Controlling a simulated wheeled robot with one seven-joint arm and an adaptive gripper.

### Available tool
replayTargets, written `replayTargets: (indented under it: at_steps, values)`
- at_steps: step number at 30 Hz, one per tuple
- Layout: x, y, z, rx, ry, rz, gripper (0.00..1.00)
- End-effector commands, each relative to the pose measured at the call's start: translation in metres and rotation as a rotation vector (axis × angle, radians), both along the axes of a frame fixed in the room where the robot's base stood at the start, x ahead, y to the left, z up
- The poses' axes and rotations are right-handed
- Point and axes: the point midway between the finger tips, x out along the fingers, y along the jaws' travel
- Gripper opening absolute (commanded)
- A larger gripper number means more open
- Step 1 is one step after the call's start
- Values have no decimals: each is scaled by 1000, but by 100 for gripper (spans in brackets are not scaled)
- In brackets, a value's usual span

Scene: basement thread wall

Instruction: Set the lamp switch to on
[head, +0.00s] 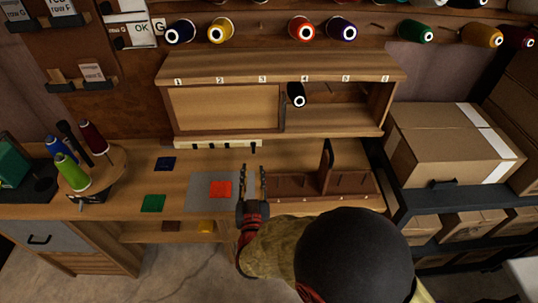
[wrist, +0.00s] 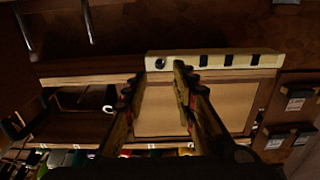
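A cream strip (head: 215,144) runs along the back of the bench, below the shelf cabinet. It carries several dark rectangular pieces and, at its right end, a small dark round piece. In the wrist view the strip (wrist: 222,60) appears turned round, with the round piece (wrist: 160,63) at its left end. I cannot tell which piece is the lamp switch or how it is set. My gripper (head: 250,174) is open and empty, in front of the strip's right end and apart from it. In the wrist view its fingers (wrist: 157,78) point towards the round piece.
The cabinet (head: 280,67) with numbered bays overhangs the strip. An open divided drawer (head: 345,185) is just right of my gripper. Coloured patches, including a red one (head: 221,189), lie on the bench. A spool stand (head: 95,180) is at left; a cardboard box (head: 440,140) is at right.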

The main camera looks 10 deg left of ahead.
Motion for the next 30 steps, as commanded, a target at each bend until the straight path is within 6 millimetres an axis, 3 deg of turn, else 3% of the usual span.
replayTargets:
  at_steps: [16,30]
  values:
    - [66,16,-1,1,-6,-3,27]
    - [75,18,1,1,-6,-2,24]
